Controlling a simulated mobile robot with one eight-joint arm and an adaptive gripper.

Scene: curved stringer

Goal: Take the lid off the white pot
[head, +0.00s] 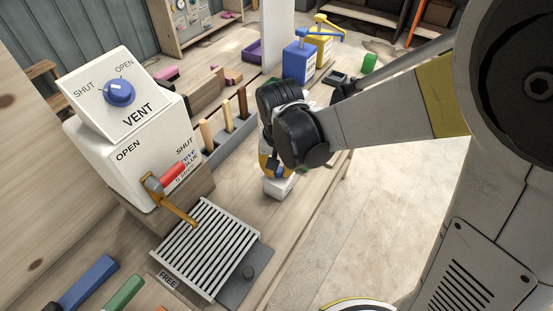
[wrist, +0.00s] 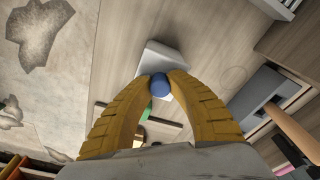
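The white pot (head: 279,187) stands on the wooden bench in the head view, directly below my gripper (head: 268,166). In the wrist view a white block-like shape (wrist: 162,57), which seems to be the pot with its lid, lies just beyond my yellow fingertips (wrist: 160,82). A round blue knob (wrist: 160,86) sits between the fingertips, which appear to touch it on both sides. My gripper looks shut on this knob. The fingers partly cover the pot, and I cannot tell whether the lid is seated or raised.
A slatted grey rack (head: 207,246) and a white vent box (head: 130,150) with a red-handled lever stand to the left. A grey holder with wooden handles (head: 226,114) is just left of the pot. Blue (head: 299,62) and yellow dispensers stand behind. The bench edge is close on the right.

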